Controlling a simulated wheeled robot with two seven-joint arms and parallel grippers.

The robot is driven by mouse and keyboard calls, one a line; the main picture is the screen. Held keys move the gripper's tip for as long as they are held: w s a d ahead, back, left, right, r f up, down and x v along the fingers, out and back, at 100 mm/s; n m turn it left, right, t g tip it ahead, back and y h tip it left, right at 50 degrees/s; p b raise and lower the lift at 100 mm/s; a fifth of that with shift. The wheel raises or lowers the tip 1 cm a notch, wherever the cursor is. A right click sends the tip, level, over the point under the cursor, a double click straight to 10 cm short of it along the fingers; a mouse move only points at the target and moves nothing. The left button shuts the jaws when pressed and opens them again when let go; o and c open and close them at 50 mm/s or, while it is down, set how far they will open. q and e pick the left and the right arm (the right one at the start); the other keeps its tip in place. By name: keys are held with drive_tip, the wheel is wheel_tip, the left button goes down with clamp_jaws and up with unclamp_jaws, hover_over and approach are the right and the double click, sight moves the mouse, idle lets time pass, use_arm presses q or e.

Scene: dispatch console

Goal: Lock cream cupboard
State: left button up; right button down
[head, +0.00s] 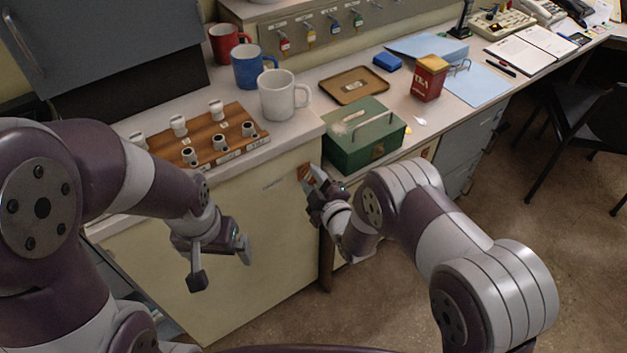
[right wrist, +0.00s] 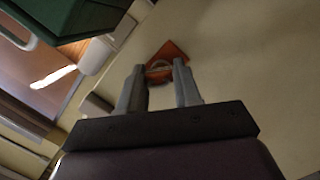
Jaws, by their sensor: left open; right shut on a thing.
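The cream cupboard (head: 255,255) stands under the left counter, its front door closed as far as I can see. A copper-orange lock plate (head: 304,171) sits at its upper right corner. The plate also shows in the right wrist view (right wrist: 172,50), tilted in the picture. My right gripper (head: 313,180) is at this plate; in the right wrist view its fingers (right wrist: 163,72) are shut on a small grey ring-shaped piece (right wrist: 158,65), apparently a key's bow. Whether its shaft is in the lock is hidden. My left gripper (head: 221,266) is open and empty before the cupboard front.
A green cash box (head: 352,157) stands on the counter just above my right gripper. White (head: 277,95), blue and red mugs and a wooden rack (head: 232,117) with small cups stand on the left counter. Several keys hang on the wall panel (head: 345,30).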

drive_tip(key=shift+w+r+n+t+b, duration=0.15)
drive_tip(key=shift+n+t+b, duration=0.2)
drive_tip(key=shift+n, duration=0.45)
drive_tip(key=shift+r+n, duration=0.15)
drive_tip(key=shift+n, duration=0.15)
drive_tip(key=shift+n+b, duration=0.45)
drive_tip(key=shift+n, duration=0.05)
drive_tip(key=shift+n+t+b, duration=0.35)
drive_tip(key=shift+n, duration=0.35)
